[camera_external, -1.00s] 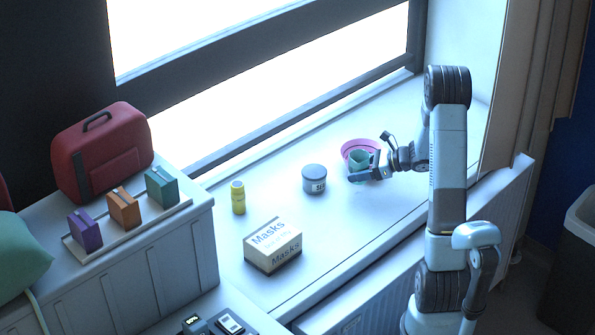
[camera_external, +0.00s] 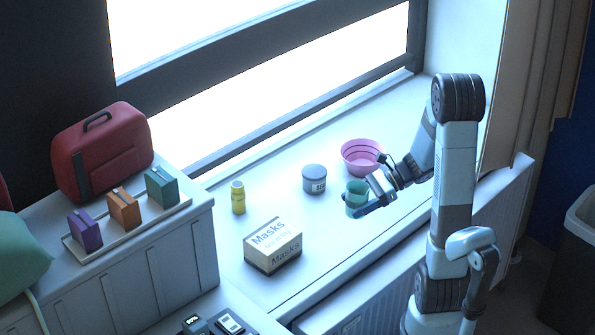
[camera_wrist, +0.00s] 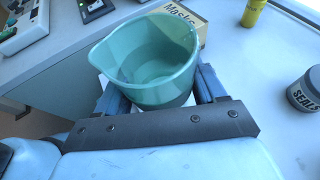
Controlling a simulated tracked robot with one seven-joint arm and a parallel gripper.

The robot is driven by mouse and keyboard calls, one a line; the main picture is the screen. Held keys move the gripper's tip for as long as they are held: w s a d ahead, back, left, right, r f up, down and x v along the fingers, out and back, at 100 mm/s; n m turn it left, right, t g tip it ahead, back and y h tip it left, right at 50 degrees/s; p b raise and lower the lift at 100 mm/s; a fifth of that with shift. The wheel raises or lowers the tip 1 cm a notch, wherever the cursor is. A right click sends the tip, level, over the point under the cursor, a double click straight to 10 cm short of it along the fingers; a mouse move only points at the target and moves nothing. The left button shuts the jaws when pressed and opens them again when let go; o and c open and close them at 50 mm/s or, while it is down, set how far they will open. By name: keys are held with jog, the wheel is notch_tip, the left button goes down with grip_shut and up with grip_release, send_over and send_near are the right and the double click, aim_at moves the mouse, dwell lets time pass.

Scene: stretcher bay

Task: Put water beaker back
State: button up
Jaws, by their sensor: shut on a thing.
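The water beaker is a green, see-through cup with a pouring lip (camera_external: 356,192). In the wrist view the beaker (camera_wrist: 148,62) shows from above, held upright or nearly so, with what looks like clear liquid inside. My gripper (camera_external: 368,200) is shut on the beaker, one blue finger on each side of it; the gripper (camera_wrist: 158,95) also shows in the wrist view. The beaker is over the white window sill (camera_external: 330,245), in front of the pink bowl (camera_external: 361,168). I cannot tell whether its base touches the sill.
A grey jar labelled SEALS (camera_external: 314,179) stands left of the beaker. A yellow bottle (camera_external: 238,198) and a Masks box (camera_external: 272,246) stand farther left. A tray with three small boxes (camera_external: 123,208) and a red case (camera_external: 103,152) are on the cabinet. The sill's front is clear.

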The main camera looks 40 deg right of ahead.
jog(key=shift+s+a+r, duration=0.1)
jog(key=shift+s+a, duration=0.25)
jog(key=shift+s, duration=0.05)
jog(key=shift+w+g, duration=0.1)
jog(key=shift+g, duration=0.2)
jog(key=w+f, duration=0.4)
jog(key=w, duration=0.4)
send_over(323, 224)
jog(key=s, duration=0.1)
notch_tip(323, 224, down, 5)
jog(key=shift+s+a+r, duration=0.1)
jog(key=shift+r, duration=0.1)
jog(key=shift+w+f, duration=0.5)
jog(key=shift+f, duration=0.1)
jog(key=shift+w+f, duration=0.1)
jog(key=shift+f, duration=1.5)
jog(key=shift+f, duration=0.1)
jog(key=o, duration=1.1)
